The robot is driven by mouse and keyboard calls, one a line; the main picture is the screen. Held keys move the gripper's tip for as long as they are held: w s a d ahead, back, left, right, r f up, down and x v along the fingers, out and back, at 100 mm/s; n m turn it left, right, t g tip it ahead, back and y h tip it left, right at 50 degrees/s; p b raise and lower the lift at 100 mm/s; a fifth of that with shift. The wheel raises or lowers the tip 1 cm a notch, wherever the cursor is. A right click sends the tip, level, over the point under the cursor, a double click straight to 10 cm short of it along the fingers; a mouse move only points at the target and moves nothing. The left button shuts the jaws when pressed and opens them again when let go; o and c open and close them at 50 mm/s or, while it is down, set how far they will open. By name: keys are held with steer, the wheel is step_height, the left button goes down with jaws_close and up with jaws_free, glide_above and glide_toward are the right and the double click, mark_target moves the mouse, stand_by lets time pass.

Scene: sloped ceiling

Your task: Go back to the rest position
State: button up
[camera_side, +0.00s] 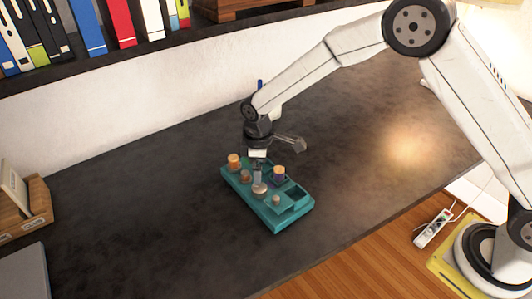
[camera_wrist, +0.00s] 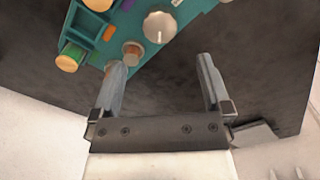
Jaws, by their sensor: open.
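My gripper (camera_side: 257,172) points down over the teal tray in the side view, near its middle. In the wrist view my gripper (camera_wrist: 162,72) is open, with only dark tabletop showing between its two fingers. The teal tray (camera_side: 278,222) holds several round pieces and has an empty square pocket at its right end. It also shows at the top of the wrist view (camera_wrist: 192,8). There the left fingertip overlaps a small wooden-topped piece (camera_wrist: 132,49) in the picture; I cannot tell whether they touch.
An orange cylinder (camera_side: 234,161), a purple piece with an orange top (camera_side: 279,173) and a pale round knob (camera_side: 259,189) stand on the tray. Binders (camera_side: 120,22) stand on a shelf at the back. A wooden box (camera_side: 22,210) is at the left. The dark table is clear around the tray.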

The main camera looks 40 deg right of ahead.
steer(key=shift+d, duration=0.1)
steer(key=shift+s+d+r+m, duration=0.3)
steer(key=shift+d+r, duration=0.1)
steer(key=s+d+r+m+t, duration=0.1)
steer(key=s+d+r+m, duration=0.2)
steer(key=s+d, duration=0.4)
steer(key=s+d+r+m+t, duration=0.1)
steer(key=s+d+r+m, duration=0.3)
steer(key=s, duration=0.9)
steer(key=d+m, duration=0.2)
steer(key=d, duration=0.1)
steer(key=shift+m, duration=0.3)
